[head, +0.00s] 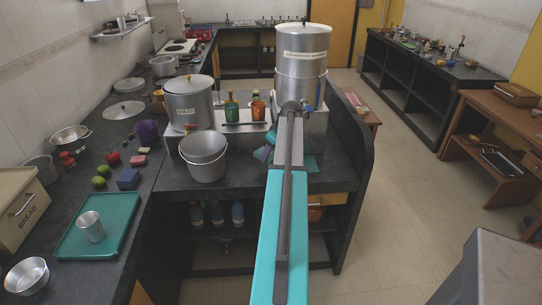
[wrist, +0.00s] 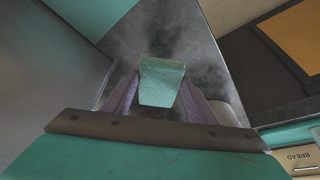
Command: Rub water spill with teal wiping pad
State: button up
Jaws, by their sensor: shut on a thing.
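The teal wiping pad (wrist: 162,84) is a small block held between the two purple fingers of my gripper (wrist: 161,92) in the wrist view. The gripper is shut on it, above or against a dark grey counter (wrist: 190,50); I cannot tell whether the pad touches it. In the head view my gripper (head: 264,151) shows only partly, purple and teal, left of my arm and close to the steel box. Pale, cloudy patches show on the counter around the pad in the wrist view. I cannot make out a clear water spill edge in either view.
A tall steel canister (head: 302,65) stands on a steel box behind my arm. A teal tray (head: 75,240) lies on the left counter.

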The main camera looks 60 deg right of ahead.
jog(key=shift+r, duration=0.1)
jog(key=shift+r+p, duration=0.65)
jog(key=shift+r, duration=0.8)
jog(key=shift+s, duration=0.1)
